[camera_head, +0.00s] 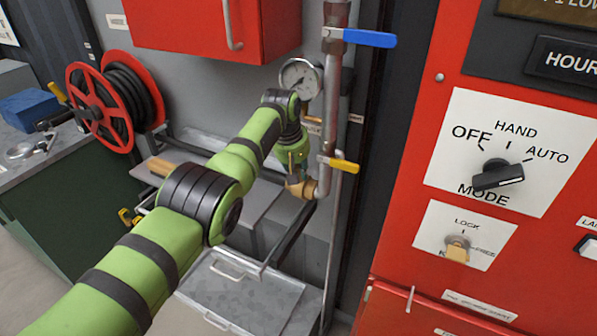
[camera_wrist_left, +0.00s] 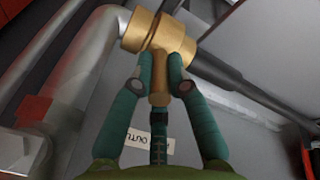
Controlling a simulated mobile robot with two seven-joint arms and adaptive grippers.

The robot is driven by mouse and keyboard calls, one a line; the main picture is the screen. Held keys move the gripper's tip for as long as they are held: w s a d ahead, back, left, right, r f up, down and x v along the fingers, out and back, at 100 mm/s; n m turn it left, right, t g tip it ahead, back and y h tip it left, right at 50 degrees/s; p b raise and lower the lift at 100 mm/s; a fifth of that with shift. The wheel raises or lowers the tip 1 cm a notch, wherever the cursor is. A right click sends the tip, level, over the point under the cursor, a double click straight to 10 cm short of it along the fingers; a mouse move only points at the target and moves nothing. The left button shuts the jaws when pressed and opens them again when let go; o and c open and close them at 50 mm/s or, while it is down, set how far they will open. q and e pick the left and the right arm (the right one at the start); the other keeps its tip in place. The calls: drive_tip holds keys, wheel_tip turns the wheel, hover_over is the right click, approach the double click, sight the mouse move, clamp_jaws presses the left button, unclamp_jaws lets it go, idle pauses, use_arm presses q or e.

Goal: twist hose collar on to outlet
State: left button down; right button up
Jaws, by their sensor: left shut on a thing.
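The brass hose collar (camera_head: 298,189) sits at the lower end of the metal pipe, at the outlet elbow (camera_head: 323,186). In the left wrist view the collar (camera_wrist_left: 175,37) is large at the top, against the end of the grey outlet pipe (camera_wrist_left: 110,22). Whether its thread is engaged cannot be told. A dark hose (camera_wrist_left: 238,82) runs from the collar to the lower right. My left gripper (camera_head: 293,168) is at the collar; its green fingers (camera_wrist_left: 160,78) are closed on the collar's brass stem. My right gripper is in no view.
A yellow-handled valve (camera_head: 341,165) is just above the outlet, and a blue-handled valve (camera_head: 368,39) is higher up. A pressure gauge (camera_head: 300,78) is beside the pipe. The red control panel (camera_head: 400,240) stands at right, a red hose reel (camera_head: 115,100) at left.

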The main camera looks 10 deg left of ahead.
use_arm(q)
drive_tip(key=shift+s+d+f, duration=0.1)
drive_tip(key=shift+d+f, duration=0.05)
drive_tip(key=shift+f, duration=0.05)
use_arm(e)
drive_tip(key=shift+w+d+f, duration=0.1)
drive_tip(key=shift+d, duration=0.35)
use_arm(q)
drive_tip(key=c, duration=1.2)
unclamp_jaws()
drive_tip(key=shift+r, duration=0.1)
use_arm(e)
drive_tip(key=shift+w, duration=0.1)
use_arm(q)
drive_tip(key=shift+r, duration=0.1)
drive_tip(key=v, duration=1.1)
drive_tip(key=shift+r, duration=0.4)
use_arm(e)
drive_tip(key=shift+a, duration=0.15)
